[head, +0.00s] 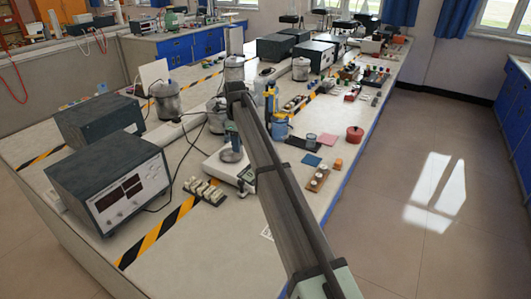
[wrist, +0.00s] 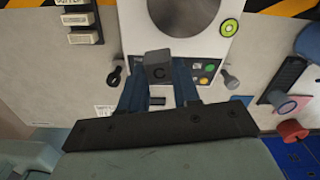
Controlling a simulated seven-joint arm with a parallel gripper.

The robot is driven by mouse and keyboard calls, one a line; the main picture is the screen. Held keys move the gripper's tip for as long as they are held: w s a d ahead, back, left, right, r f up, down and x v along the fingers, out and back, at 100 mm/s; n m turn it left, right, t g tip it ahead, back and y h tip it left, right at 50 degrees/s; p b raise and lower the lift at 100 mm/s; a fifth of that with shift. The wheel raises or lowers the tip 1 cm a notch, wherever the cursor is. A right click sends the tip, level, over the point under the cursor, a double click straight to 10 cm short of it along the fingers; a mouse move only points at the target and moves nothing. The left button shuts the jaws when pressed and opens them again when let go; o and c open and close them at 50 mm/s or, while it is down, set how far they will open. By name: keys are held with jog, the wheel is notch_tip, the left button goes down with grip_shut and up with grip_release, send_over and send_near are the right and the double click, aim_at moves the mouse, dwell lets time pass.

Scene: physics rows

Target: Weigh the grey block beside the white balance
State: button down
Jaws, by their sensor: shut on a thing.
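The white balance (head: 216,166) stands on the bench in the head view. In the wrist view the balance (wrist: 134,20) shows its round grey pan (wrist: 184,12) at the top, with coloured buttons on the front panel. The grey block (wrist: 158,66), marked with a C, is between the blue fingers of my gripper (wrist: 159,82) in the wrist view. My gripper is shut on it. The block appears in front of the pan, over the balance's front panel, not over the pan. Its height above the panel cannot be told. In the head view my arm partly hides this area.
Several pale labelled pieces (head: 205,190) lie left of the balance. A power supply (head: 108,180) stands further left. A dark mat with a cup (wrist: 285,104) and a red pot (wrist: 292,131) are to the right. Dark knobs (wrist: 230,78) flank the balance front. Striped tape crosses the bench.

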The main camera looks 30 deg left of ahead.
jog(key=w+a+r+m, duration=0.1)
jog(key=w+a+m, duration=0.1)
jog(key=a, duration=0.4)
jog(key=shift+w+r+m, duration=0.25)
jog(key=shift+w+m, duration=0.05)
jog(key=shift+w, duration=0.25)
jog(key=shift+f, duration=0.1)
jog(key=shift+f, duration=2.9)
jog(key=shift+f, duration=0.4)
jog(key=shift+c, duration=2.1)
grip_release()
jog(key=shift+r, duration=0.15)
